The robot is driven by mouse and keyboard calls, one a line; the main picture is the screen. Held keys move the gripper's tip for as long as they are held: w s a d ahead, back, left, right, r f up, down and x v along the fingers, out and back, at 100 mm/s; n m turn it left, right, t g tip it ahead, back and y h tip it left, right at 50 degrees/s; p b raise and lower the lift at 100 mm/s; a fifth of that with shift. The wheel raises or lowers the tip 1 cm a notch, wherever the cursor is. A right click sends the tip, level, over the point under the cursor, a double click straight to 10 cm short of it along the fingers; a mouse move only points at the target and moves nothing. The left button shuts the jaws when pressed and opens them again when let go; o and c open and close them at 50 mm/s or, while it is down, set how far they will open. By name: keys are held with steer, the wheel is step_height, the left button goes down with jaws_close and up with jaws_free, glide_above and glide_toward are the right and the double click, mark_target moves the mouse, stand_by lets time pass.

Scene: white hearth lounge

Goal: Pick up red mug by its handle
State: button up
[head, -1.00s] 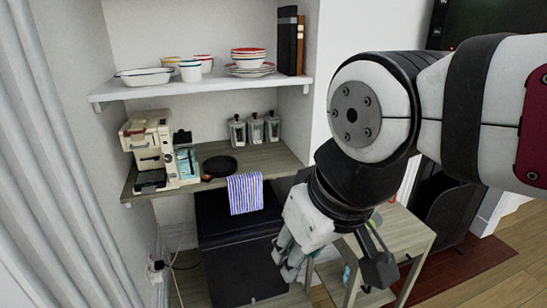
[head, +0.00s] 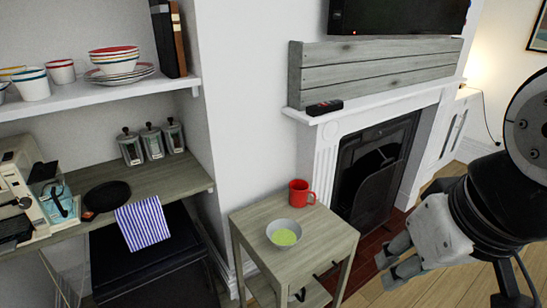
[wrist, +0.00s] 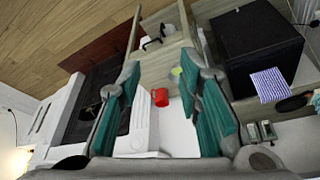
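A red mug (head: 301,193) stands upright near the back corner of a small wooden side table (head: 258,216), its handle toward the right of the head view. In the wrist view the mug (wrist: 160,97) shows in the gap between my fingers, some way beyond them. My gripper (head: 393,262) is to the right of the table in the head view, apart from the mug. In the wrist view my gripper (wrist: 163,108) is open, with teal finger pads spread and nothing between them.
A grey bowl (head: 283,233) with something green inside sits on the table near the mug. The fireplace (head: 373,160) and its white mantel stand just behind and right. A counter (head: 115,190) with a striped towel (head: 143,222) is at left. Wooden floor lies open at right.

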steer(key=w+a+f+m+g+y+b, duration=0.1)
steer(key=w+a+f+m+y+b, duration=0.2)
steer(key=w+f+m+b, duration=0.25)
steer(key=w+a+f+m+g+y+b, duration=0.25)
steer(key=w+f+b, duration=0.3)
steer(key=w, duration=0.35)
steer(key=m+t+y+b, duration=0.6)
steer(key=m+t+b, duration=0.7)
steer(key=m+b, duration=0.6)
glide_toward(315, 199)
steer(key=shift+s+d+f+m+p, duration=0.15)
steer(key=shift+s+d+p, duration=0.2)
steer(key=shift+s+d, duration=0.25)
steer(key=shift+s+d+f+m+p, duration=0.15)
steer(key=shift+s+d+p, duration=0.15)
steer(key=shift+s+d, duration=0.25)
steer(key=shift+w+f, duration=0.1)
steer(key=shift+w, duration=0.15)
steer(key=b+x, duration=0.3)
steer(key=x, duration=1)
steer(key=shift+a+b, duration=0.1)
steer(key=shift+b, duration=0.3)
steer(key=shift+c, duration=0.6)
jaws_close()
